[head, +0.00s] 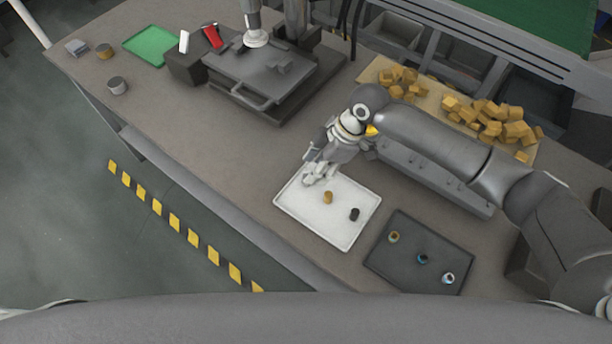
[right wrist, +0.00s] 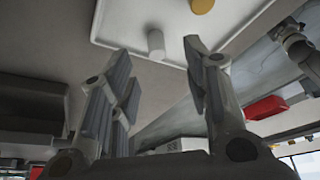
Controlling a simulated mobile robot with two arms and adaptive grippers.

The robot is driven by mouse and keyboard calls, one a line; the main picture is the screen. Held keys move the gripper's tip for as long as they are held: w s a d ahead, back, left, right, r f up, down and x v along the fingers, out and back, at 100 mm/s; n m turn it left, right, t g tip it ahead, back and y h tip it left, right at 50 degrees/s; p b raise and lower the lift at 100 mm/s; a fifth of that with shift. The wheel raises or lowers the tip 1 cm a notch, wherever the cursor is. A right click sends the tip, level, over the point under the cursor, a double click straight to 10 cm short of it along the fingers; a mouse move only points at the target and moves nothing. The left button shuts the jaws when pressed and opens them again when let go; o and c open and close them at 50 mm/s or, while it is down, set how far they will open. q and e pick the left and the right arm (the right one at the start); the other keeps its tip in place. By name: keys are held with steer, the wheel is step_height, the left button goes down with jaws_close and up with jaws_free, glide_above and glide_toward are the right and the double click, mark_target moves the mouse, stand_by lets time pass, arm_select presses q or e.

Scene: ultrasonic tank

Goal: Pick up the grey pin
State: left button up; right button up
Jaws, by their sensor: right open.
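The white tray (head: 345,232) lies on the bench near its front edge. A brass pin (head: 328,197) and a dark pin (head: 354,214) stand on it. My right gripper (head: 318,178) is open over the tray's upper left part. In the right wrist view, a pale grey pin (right wrist: 156,44) stands on the tray (right wrist: 118,28), beyond and between the spread fingers (right wrist: 160,75). The fingers appear clear of it. In the head view I cannot make this pin out beside the gripper. My left gripper is not in view.
A dark tray (head: 410,272) with several rings stands right of the white tray. A grey machine with a lidded tank (head: 262,75) stands at the back left, near a green mat (head: 150,46). Wooden blocks (head: 490,115) lie at the back right.

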steer(key=p+x, duration=0.2)
steer(key=x, duration=0.2)
steer(key=shift+w+a+f, duration=0.2)
steer(key=shift+a+f, duration=0.05)
steer(key=shift+f, duration=0.1)
steer(key=shift+a+f, duration=0.1)
steer(key=shift+f, duration=0.25)
steer(key=shift+c, duration=0.3)
steer(key=c, duration=0.4)
jaws_close()
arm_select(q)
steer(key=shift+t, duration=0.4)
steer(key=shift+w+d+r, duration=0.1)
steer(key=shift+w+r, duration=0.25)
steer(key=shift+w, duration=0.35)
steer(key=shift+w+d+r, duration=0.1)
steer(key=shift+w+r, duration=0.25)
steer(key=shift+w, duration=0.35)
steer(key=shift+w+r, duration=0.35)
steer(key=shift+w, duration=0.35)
